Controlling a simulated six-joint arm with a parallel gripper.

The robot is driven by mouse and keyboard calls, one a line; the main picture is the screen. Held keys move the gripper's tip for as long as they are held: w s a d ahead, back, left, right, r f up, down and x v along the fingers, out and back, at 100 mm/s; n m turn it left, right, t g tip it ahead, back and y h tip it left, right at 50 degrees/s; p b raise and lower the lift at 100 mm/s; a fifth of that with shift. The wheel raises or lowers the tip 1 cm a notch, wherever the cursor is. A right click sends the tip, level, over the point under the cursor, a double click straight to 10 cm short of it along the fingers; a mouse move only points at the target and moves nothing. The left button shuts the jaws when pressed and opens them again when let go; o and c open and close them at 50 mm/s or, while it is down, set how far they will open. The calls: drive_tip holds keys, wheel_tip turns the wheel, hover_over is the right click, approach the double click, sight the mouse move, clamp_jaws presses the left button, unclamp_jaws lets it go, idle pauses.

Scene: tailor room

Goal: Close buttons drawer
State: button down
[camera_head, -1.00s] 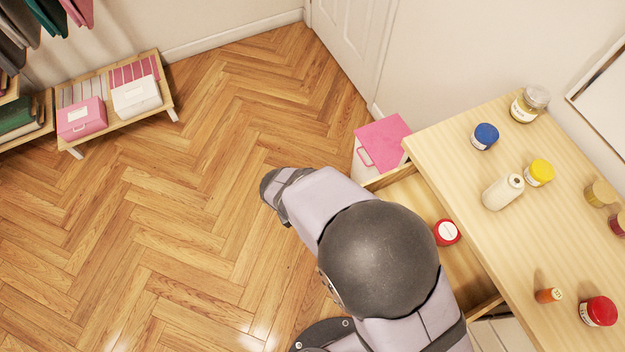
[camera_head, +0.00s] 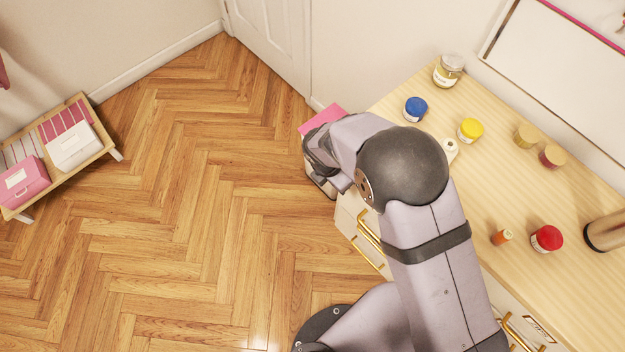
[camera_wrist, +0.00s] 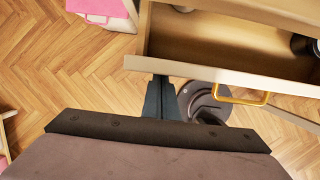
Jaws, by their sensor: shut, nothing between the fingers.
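The open drawer shows in the wrist view, with a pale front panel (camera_wrist: 215,75), a brown inside and a gold handle (camera_wrist: 241,97). A dark round object (camera_wrist: 303,45) is inside at the right, cut by the picture edge. My gripper (camera_wrist: 158,82) is shut and empty, with its fingertips at the left part of the front panel's edge. I cannot tell whether they touch. In the head view my arm hides the fingertips and most of the drawer. Gold handles (camera_head: 370,235) show on the cabinet front. The buttons label is not readable.
The wooden cabinet top (camera_head: 490,175) carries several jars, among them a blue-lidded jar (camera_head: 415,108) and a red-lidded jar (camera_head: 547,238). A pink-lidded box (camera_head: 320,118) stands beyond the cabinet's far end.

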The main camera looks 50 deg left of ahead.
drive_tip(key=w, duration=0.7)
drive_tip(key=shift+w+p, duration=0.2)
drive_tip(key=shift+p, duration=0.15)
drive_tip(key=shift+w, duration=0.35)
drive_tip(key=shift+w+r, duration=0.1)
drive_tip(key=shift+w, duration=0.05)
drive_tip(key=s, duration=0.5)
drive_tip(key=shift+a+p, duration=0.1)
drive_tip(key=shift+p, duration=0.2)
drive_tip(key=b+v, duration=0.2)
drive_tip(key=v, duration=0.7)
drive_tip(key=shift+r, duration=0.4)
